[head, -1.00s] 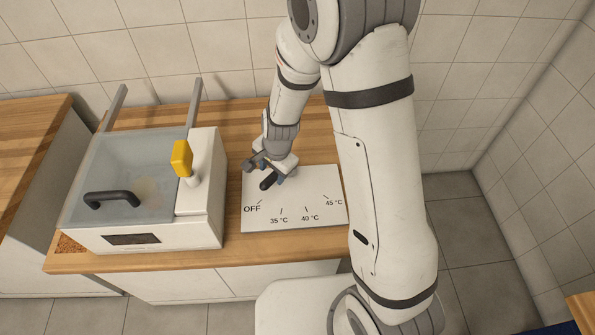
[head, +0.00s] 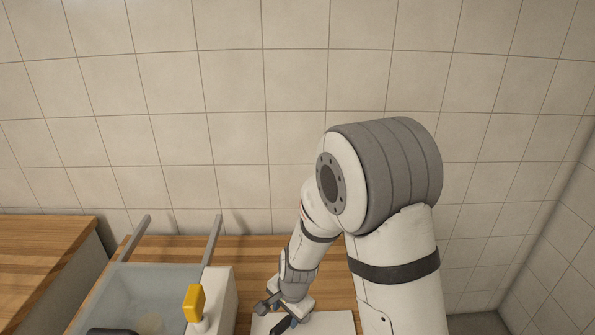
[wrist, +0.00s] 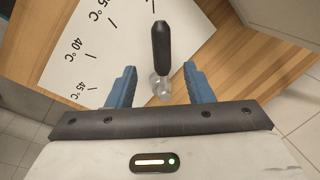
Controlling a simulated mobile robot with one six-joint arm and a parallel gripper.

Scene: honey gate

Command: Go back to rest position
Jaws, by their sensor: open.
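My gripper (head: 277,317) is at the bottom of the head view, over the white dial panel (head: 328,322). In the wrist view my gripper (wrist: 159,68) is open, with its two blue fingers apart. The dial's black handle (wrist: 162,42) and its clear or metallic round base (wrist: 162,86) lie between and just beyond the fingers, with gaps visible on both sides. The panel (wrist: 112,35) shows 40 °C and 45 °C marks. In the head view the panel's lower part and its marks are cut off by the frame edge.
Another wooden counter (head: 40,255) is at far left. A tiled wall (head: 270,110) stands behind.

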